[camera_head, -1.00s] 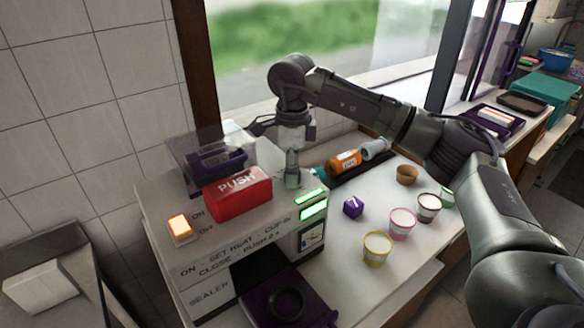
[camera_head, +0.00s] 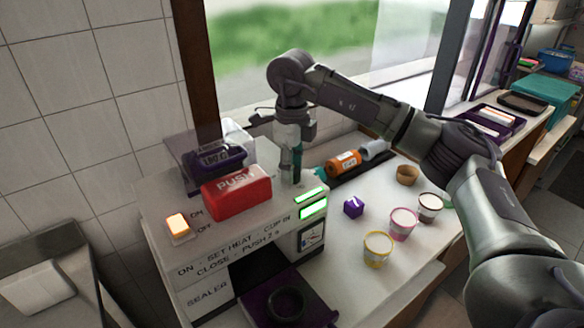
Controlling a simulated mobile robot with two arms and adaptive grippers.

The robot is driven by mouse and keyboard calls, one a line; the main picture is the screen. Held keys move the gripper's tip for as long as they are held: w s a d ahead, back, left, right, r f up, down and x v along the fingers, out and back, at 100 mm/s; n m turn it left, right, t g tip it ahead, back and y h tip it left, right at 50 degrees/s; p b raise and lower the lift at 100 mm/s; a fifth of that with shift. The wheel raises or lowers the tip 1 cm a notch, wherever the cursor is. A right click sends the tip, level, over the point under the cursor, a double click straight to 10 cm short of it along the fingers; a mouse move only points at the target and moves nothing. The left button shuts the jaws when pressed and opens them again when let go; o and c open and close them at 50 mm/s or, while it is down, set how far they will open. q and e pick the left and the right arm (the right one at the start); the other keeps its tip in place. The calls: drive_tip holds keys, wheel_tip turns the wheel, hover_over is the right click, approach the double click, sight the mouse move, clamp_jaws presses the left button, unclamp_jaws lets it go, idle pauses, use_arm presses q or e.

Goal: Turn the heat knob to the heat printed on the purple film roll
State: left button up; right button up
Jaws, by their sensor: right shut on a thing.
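The purple film roll (camera_head: 228,158) sits under a clear cover at the back of the white sealer (camera_head: 190,258). It has small pale print that I cannot read surely. My right gripper (camera_head: 291,178) points straight down at the sealer's top, right of the red PUSH block (camera_head: 237,192). It is shut on the heat knob, which the fingers mostly hide. Two green-lit displays (camera_head: 313,209) are on the sealer just in front of the gripper; their figures are not legible. My left gripper is not in view.
An orange on/off switch (camera_head: 178,223) glows at the sealer's left. A purple cup drawer (camera_head: 312,305) sticks out in front.

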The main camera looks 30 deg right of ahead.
drive_tip(key=o, duration=1.1)
drive_tip(key=shift+o, duration=0.2)
wheel_tip(320, 180, up, 12)
